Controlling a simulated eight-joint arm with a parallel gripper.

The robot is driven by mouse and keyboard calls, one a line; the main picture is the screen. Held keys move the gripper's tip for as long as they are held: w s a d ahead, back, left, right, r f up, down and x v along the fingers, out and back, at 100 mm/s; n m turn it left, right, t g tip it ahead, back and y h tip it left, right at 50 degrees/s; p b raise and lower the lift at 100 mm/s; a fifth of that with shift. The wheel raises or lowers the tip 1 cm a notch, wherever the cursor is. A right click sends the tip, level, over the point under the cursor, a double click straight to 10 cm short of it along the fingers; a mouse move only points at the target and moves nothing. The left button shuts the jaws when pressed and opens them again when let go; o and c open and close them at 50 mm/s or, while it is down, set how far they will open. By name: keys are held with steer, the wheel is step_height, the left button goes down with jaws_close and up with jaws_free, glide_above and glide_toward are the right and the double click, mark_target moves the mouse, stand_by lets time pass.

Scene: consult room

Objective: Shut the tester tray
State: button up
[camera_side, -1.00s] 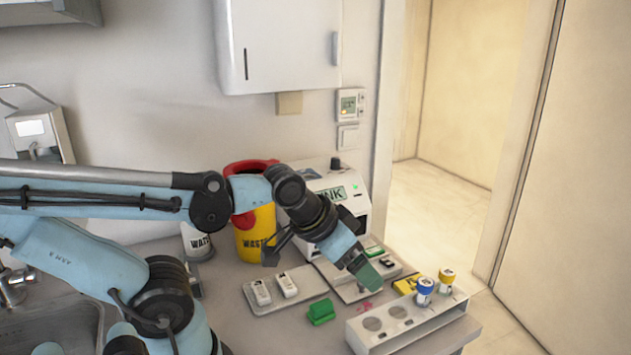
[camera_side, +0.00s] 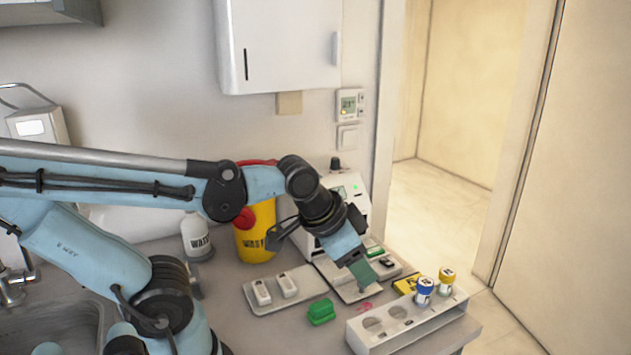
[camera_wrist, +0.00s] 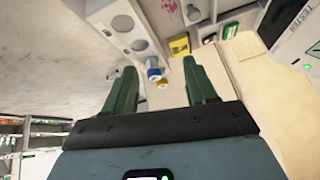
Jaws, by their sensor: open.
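The white tester (camera_side: 352,192) stands against the wall behind my gripper, with a small green light on its front. A flat pale plate (camera_side: 346,292), which looks like its tray, lies out in front of it on the counter; my gripper hides part of it. The tester also shows at the right of the wrist view (camera_wrist: 285,22), with TESTER lettering. My gripper (camera_side: 363,277) points down over the plate with its green fingers apart and nothing between them. Its fingers also show in the wrist view (camera_wrist: 160,85). I cannot tell whether they touch the plate.
A grey tray with two white cassettes (camera_side: 288,284) lies left. A green block (camera_side: 321,312) sits in front. A white rack (camera_side: 392,325) holds blue-capped (camera_side: 424,290) and yellow-capped (camera_side: 446,280) vials at right. A yellow waste bin (camera_side: 256,230) stands behind.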

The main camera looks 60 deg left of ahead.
steer(key=m, duration=0.1)
steer(key=w+m+g, duration=0.1)
steer(key=shift+d+r+m, duration=0.2)
steer(key=shift+d+m, duration=0.05)
steer(key=shift+m, duration=0.05)
steer(key=shift+c, duration=1.1)
steer(key=w+m+g, duration=0.1)
steer(key=m, duration=0.3)
steer(key=w+d+m+g+y, duration=0.1)
steer(key=m, duration=0.3)
steer(key=w+m+g+y, duration=0.1)
steer(key=m, duration=0.2)
steer(key=shift+w+d+f+m+g, duration=0.1)
steer(key=shift+w+d+m+g, duration=0.25)
steer(key=shift+w+m+g, duration=0.05)
jaws_close()
steer(key=f+m, duration=0.1)
steer(key=f, duration=0.2)
steer(key=w+a+f+m+y, duration=0.1)
steer(key=f, duration=0.2)
steer(key=a+f+m+g, duration=0.1)
steer(key=f, duration=0.3)
steer(key=shift+w+a+f, duration=0.1)
steer(key=shift+w+a, duration=0.15)
steer(key=shift+w+a+f, duration=0.1)
steer(key=shift+w+a, duration=0.05)
steer(key=shift+a, duration=1.1)
steer(key=shift+w+a+f, duration=0.1)
steer(key=shift+w+a, duration=0.05)
steer(key=shift+a, duration=0.5)
